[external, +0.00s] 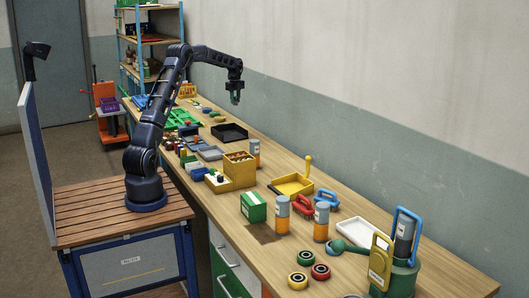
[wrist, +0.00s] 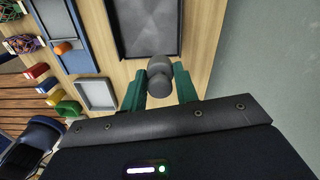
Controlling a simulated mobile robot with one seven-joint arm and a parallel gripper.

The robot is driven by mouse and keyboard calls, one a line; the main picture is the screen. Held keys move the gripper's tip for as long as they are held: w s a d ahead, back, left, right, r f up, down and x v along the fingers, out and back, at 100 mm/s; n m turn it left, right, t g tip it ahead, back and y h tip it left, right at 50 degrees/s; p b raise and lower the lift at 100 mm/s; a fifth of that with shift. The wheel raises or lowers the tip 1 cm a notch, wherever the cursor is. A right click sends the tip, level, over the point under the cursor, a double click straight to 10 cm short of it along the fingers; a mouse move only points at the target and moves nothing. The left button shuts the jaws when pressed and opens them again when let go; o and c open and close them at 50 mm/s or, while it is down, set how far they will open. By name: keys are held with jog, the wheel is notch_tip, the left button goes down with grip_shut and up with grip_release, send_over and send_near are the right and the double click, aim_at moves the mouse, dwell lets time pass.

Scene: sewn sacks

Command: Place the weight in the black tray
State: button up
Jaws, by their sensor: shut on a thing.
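My gripper (external: 235,97) is raised above the workbench, near the black tray (external: 229,132). In the wrist view its green fingers (wrist: 159,88) are shut on a dark grey, rounded weight (wrist: 160,68). The weight is too small to make out clearly in the external view. The black tray also shows in the wrist view (wrist: 148,25), just beyond the weight in the picture; it is flat, square, low-rimmed and looks empty. The weight is held in the air, apart from the tray.
A grey tray (wrist: 96,94) lies beside the black tray, to the left in the wrist view. A yellow box (external: 239,170) and a grey-orange canister (external: 255,150) stand nearer the external camera. The wall (external: 350,110) runs along the bench's far side.

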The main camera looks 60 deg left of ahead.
send_over(228, 135)
jog(key=f, duration=2)
jog(key=shift+w+a, duration=0.15)
jog(key=shift+w, duration=0.05)
jog(key=shift+f, duration=0.1)
jog(key=o, duration=1.1)
notch_tip(228, 135, up, 12)
jog(key=shift+r, duration=0.15)
